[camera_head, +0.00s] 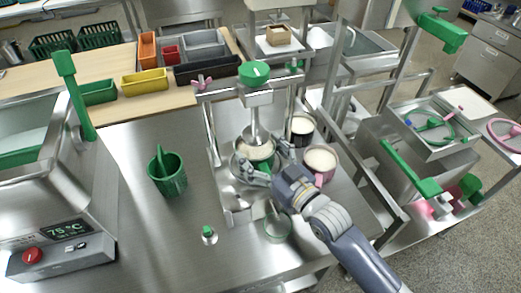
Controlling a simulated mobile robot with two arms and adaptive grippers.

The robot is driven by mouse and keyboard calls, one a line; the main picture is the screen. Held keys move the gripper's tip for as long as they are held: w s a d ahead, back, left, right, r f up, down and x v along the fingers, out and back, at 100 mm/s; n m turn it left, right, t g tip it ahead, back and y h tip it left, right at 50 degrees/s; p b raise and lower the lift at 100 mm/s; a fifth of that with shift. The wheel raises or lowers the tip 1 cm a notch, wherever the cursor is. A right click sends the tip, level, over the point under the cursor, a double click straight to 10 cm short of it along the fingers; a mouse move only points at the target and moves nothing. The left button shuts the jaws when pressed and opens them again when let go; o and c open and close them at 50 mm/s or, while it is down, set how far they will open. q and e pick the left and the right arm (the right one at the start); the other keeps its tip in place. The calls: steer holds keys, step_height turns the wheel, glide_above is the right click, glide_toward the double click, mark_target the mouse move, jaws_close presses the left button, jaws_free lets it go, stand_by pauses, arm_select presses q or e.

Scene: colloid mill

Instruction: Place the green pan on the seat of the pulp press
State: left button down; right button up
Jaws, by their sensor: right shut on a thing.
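The pulp press has steel uprights, a green knob (254,73) on top and a plunger (256,132) hanging in the middle. Its seat (237,203) is a steel plate low between the uprights. A round pan (254,149) with pale content is below the plunger; its wall is mostly hidden, so its green colour is hard to confirm. My right gripper (254,173) comes in from the lower right, shut on the pan's near side. Whether the pan touches the seat cannot be told. My left gripper is not in view.
A dark pot (302,128) and a pink pot (319,163), both with pale content, stand right of the press. A green container (167,174), a small green-topped item (208,234) and a clear green-rimmed dish (278,228) stand nearby.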

steer(key=shift+s+d+r, duration=0.1)
steer(key=shift+r, duration=0.05)
steer(key=o, duration=0.9)
steer(key=shift+f, duration=0.3)
steer(key=shift+c, duration=0.2)
steer(key=o, duration=0.4)
steer(key=shift+o, duration=0.2)
steer(key=shift+r, duration=0.1)
